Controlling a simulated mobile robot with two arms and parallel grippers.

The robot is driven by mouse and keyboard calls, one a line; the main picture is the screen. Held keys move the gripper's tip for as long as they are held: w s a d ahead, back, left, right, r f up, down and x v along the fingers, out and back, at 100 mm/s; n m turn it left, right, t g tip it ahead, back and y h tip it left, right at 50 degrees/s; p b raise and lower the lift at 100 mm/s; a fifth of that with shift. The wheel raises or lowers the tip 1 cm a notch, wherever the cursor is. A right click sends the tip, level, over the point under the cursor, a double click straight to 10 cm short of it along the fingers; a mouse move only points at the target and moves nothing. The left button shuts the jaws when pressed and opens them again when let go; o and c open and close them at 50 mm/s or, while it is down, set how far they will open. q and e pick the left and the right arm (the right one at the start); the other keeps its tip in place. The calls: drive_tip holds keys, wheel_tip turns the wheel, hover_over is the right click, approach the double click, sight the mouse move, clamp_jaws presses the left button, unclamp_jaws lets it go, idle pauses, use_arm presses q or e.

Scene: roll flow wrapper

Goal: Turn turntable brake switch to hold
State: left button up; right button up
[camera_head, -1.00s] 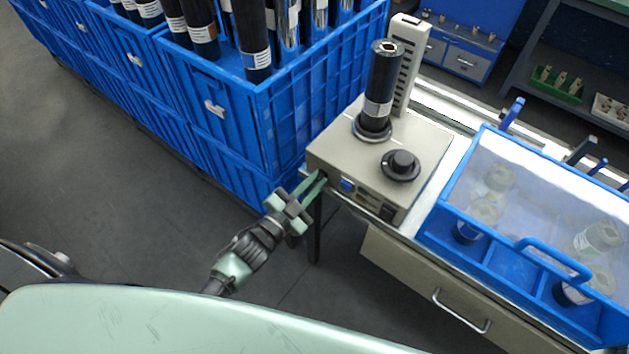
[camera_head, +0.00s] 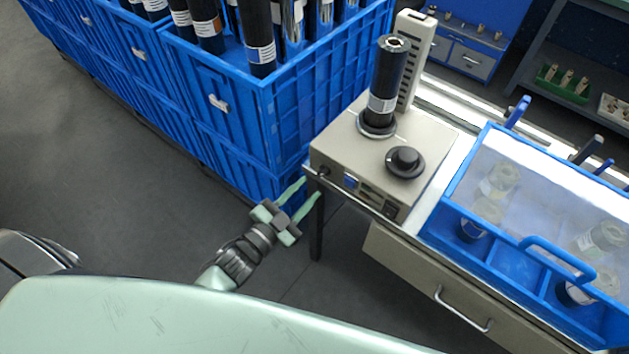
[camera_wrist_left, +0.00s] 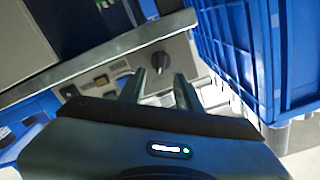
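The turntable unit is a beige box (camera_head: 345,158) on the bench, with a black roll (camera_head: 386,85) standing upright on its disc. On its front panel, at the left end, is a small dark knob, the brake switch (camera_head: 324,171). It also shows in the left wrist view as a black knob (camera_wrist_left: 160,62); I cannot read its setting. My left gripper (camera_head: 310,188) is open and empty, just in front of and below the knob, apart from it. In the left wrist view, the fingers (camera_wrist_left: 160,76) stand on either side of the knob's line. My right gripper is not in view.
A larger black knob (camera_head: 405,161) sits on top of the box. Blue crates (camera_head: 230,110) with rolls stand to the left. A blue-framed clear-lidded case (camera_head: 533,245) is on the right. A drawer (camera_head: 430,285) is below the bench. The floor at left is clear.

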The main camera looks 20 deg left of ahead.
use_arm(q)
drive_tip(key=v, duration=0.2)
drive_tip(key=shift+s+a, duration=0.1)
drive_tip(key=shift+s, duration=0.2)
drive_tip(key=s+a+f+n+g+y, duration=0.2)
drive_tip(key=s+f+g, duration=0.25)
drive_tip(key=f, duration=0.95)
drive_tip(key=s+a+f+n+g+y, duration=0.25)
drive_tip(key=s+f, duration=0.35)
drive_tip(key=f, duration=0.7)
drive_tip(key=s+f+n+g, duration=0.1)
drive_tip(key=s+f+g, duration=0.2)
drive_tip(key=s+f, duration=0.2)
drive_tip(key=s+a+f+n+g+y, duration=0.1)
drive_tip(key=s+f+g, duration=0.2)
drive_tip(key=s, duration=0.9)
drive_tip(key=s+f+n+g, duration=0.1)
drive_tip(key=s+f+g, duration=0.2)
drive_tip(key=s+f, duration=0.4)
drive_tip(key=shift+s+a+f+y, duration=0.3)
drive_tip(key=shift+s+f+y, duration=0.05)
drive_tip(key=shift+s, duration=0.3)
